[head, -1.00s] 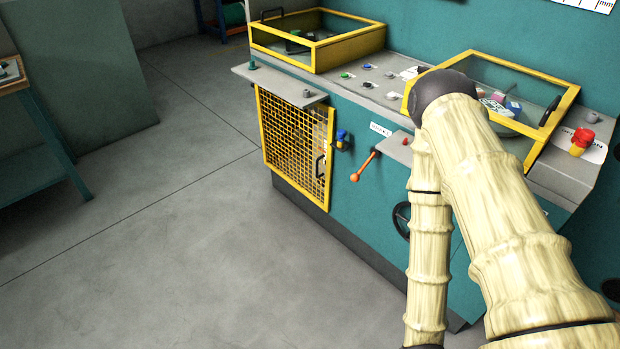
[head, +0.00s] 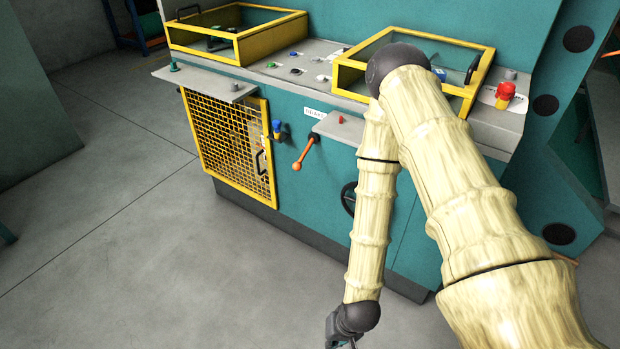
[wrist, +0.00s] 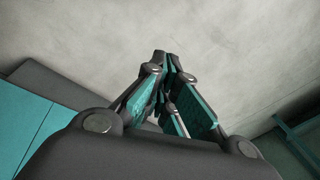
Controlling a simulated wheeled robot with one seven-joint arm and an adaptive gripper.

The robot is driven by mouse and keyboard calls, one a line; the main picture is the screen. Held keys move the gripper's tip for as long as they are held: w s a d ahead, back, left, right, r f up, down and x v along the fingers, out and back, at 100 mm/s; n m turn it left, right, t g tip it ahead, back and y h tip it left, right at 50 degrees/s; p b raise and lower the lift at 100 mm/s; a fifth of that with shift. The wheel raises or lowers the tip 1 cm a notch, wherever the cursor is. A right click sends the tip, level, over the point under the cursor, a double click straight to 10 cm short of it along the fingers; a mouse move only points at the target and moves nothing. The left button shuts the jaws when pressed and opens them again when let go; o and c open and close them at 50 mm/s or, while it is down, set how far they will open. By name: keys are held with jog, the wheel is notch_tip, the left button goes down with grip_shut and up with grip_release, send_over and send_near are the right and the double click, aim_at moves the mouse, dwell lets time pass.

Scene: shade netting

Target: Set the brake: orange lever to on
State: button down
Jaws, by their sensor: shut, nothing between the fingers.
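The orange lever (head: 304,154) sticks out from the front of the teal machine, with its knob low and to the left of its dark pivot. A small white label (head: 315,114) sits just above it; I cannot read its text clearly. My gripper (head: 346,343) shows only partly at the bottom edge of the head view, well below and in front of the lever and apart from it. In the wrist view my gripper (wrist: 168,75) is shut and empty, with grey floor beyond its fingers. The lever is not in the wrist view.
A grey shelf (head: 345,128) with a red button juts out right of the lever. A blue-topped knob (head: 277,130) and a yellow mesh door (head: 228,145) are to its left. A black handwheel (head: 349,198) is below, partly behind my arm. The floor at left is clear.

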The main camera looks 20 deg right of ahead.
jog(key=w+a+m+t+y+b, duration=0.1)
jog(key=w+m+t+b, duration=0.25)
jog(key=w+b, duration=0.65)
jog(key=w+m+t+y+b, duration=0.25)
jog(key=w+m, duration=0.25)
jog(key=w, duration=1.2)
jog(key=w+d+r+m+t+h+b, duration=0.2)
jog(key=w+d+r+m+t+b, duration=0.5)
jog(key=w+d+r+b, duration=0.5)
jog(key=w+d+r+m, duration=0.1)
jog(key=w+d+r, duration=0.2)
jog(key=w+d, duration=0.2)
jog(key=shift+d+r, duration=0.15)
jog(key=shift+r, duration=0.1)
